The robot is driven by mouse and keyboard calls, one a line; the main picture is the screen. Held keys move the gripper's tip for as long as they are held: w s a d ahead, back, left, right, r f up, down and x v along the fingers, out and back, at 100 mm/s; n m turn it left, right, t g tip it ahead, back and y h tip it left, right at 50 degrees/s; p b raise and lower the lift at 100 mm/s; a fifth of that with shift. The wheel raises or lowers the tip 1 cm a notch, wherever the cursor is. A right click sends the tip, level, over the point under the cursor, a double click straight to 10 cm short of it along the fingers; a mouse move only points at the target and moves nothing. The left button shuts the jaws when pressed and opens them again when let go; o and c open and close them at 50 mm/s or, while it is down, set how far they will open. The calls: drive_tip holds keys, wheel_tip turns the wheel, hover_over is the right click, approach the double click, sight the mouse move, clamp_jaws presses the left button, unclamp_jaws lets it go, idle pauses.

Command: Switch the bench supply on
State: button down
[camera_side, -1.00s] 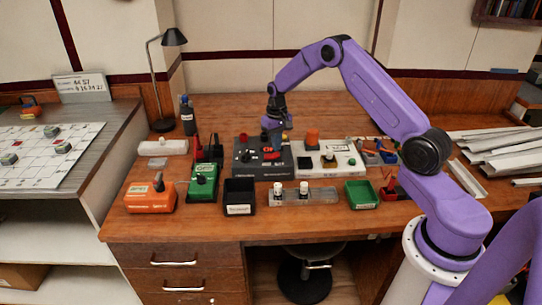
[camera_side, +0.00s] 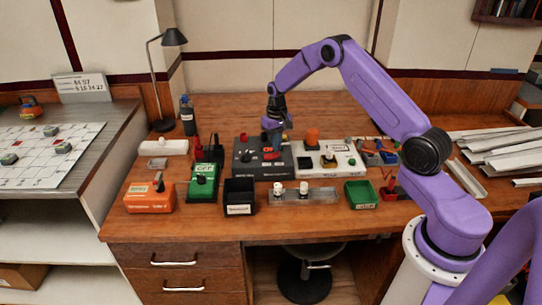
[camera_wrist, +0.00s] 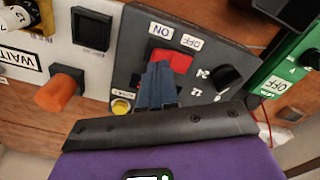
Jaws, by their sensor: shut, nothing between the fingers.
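The bench supply looks to be the dark grey box (camera_side: 246,170) in the middle of the bench. In the wrist view its dark panel (camera_wrist: 135,50) carries a red rocker switch (camera_wrist: 181,62) with white ON and OFF labels beside it. My gripper (camera_wrist: 160,68) is shut and empty, its fingertips over the ON side of the rocker and hiding part of it. I cannot tell whether they touch it. In the side view my gripper (camera_side: 272,146) points down at the box. A black knob (camera_wrist: 226,77) and a yellow round button or lamp (camera_wrist: 121,107) are on the same panel.
A white unit with an orange knob (camera_wrist: 60,94) adjoins the panel. A green box (camera_side: 203,182) labelled OFF and an orange box (camera_side: 149,197) stand at left. A black bin (camera_side: 239,197), a clear holder with white-capped bottles (camera_side: 322,197) and a green bin (camera_side: 361,194) stand in front.

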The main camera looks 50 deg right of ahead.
sight(276, 154)
drive_tip(key=shift+f, duration=1.1)
idle(0.8)
drive_tip(key=shift+r, duration=3.55)
